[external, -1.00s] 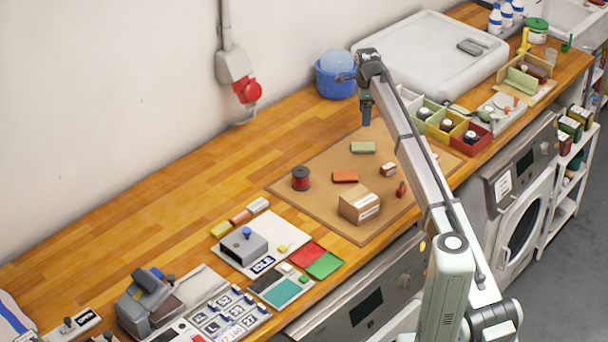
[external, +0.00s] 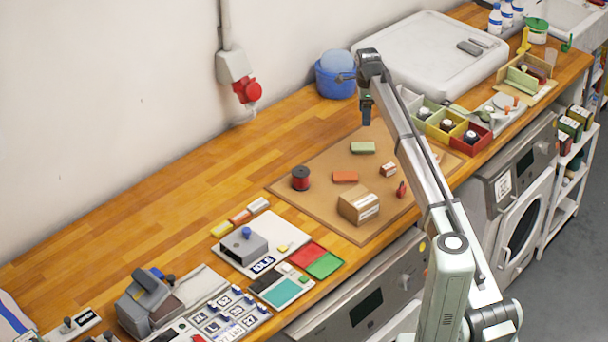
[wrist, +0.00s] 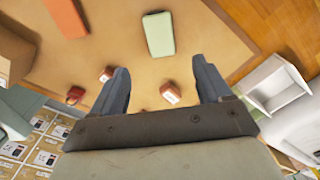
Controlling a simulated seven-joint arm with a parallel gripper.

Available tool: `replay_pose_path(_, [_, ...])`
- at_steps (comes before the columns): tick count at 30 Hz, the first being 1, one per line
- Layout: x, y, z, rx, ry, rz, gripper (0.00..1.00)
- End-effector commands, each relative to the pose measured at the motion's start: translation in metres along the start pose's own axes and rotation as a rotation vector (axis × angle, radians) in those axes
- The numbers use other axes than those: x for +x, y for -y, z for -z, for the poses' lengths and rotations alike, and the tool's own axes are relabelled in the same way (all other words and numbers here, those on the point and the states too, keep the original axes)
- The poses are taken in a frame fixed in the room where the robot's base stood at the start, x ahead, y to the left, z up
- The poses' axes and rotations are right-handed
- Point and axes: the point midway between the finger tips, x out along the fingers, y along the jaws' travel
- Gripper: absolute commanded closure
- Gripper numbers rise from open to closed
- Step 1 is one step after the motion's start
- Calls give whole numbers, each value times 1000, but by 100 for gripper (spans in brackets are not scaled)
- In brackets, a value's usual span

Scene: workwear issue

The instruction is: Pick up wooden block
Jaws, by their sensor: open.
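My gripper (external: 366,115) hangs over the far edge of the brown mat, empty and well above it. In the wrist view, its two fingers (wrist: 160,68) stand wide apart. A small reddish-brown block with a pale face (wrist: 170,93) shows between them, on the mat below. A similar small block (wrist: 106,74) shows by the left finger; it lies mid-mat in the external view (external: 388,169). An orange block (external: 345,177) and a pale green block (external: 363,147) also lie on the mat. I cannot tell which block is the wooden one.
A cardboard box (external: 359,205), a red spool (external: 301,178) and a small red item (external: 401,190) stand on the mat (external: 300,205). Coloured bins (external: 471,139) line its right side; a blue bucket (external: 335,82) is behind.

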Motion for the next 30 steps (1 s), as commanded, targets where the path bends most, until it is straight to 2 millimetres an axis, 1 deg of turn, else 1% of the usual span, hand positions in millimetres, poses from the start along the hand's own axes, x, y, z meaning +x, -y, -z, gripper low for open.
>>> replay_pose_path(8, [0,0,0,0,0,0,22])
replay_pose_path(9, [0,0,0,0,0,0,23])
replay_pose_path(12, [0,0,0,0,0,0,33])
replay_pose_path(13, [0,0,0,0,0,0,34])
replay_pose_path(19, [0,0,0,1,0,0,34])
replay_pose_path(22, [-4,1,8,9,1,5,34])
replay_pose_path(26, [-14,-15,25,22,6,21,34])
replay_pose_path(30, [-20,-45,43,34,10,37,34])
